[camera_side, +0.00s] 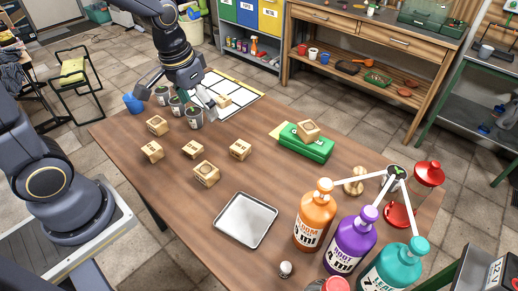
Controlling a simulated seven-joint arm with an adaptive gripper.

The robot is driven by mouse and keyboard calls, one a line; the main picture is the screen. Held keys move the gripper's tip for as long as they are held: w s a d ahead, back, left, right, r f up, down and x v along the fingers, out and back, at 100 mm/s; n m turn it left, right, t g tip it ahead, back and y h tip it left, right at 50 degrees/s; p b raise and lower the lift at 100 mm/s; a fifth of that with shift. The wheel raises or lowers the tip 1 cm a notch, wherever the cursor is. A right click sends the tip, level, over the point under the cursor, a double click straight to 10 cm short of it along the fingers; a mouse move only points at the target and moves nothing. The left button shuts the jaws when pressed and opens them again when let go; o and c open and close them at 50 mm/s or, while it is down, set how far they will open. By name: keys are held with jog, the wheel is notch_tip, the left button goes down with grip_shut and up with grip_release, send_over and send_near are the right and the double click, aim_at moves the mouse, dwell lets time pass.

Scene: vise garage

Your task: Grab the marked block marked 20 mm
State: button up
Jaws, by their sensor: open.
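Several small wooden blocks with dark markings sit on the brown table: one at the back left (157,125), one at the left (152,151), one in the middle (193,149), one to its right (240,149) and one nearer the front (206,173). Another block (223,100) lies near the white sheet, and one (308,131) rests tilted on a green case. The markings are too small to read, so I cannot tell which is 20 mm. My gripper (178,99) is open, with its fingers spread wide above the far left of the table. No block shows between its fingers.
A green case (306,146), a metal tray (245,220) and orange (315,218), purple (350,244) and teal (394,269) bottles occupy the right and front.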

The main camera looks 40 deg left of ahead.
jog(key=g, duration=0.2)
send_over(206, 169)
jog(key=f, duration=1.7)
jog(key=shift+d, duration=0.35)
jog(key=shift+s+a+f, duration=0.1)
jog(key=shift+a+f, duration=0.1)
jog(key=shift+f, duration=1.3)
jog(key=shift+a+f, duration=0.15)
jog(key=shift+f, duration=1.35)
jog(key=c, duration=1.3)
jog(key=shift+o, duration=0.2)
jog(key=shift+r, duration=0.15)
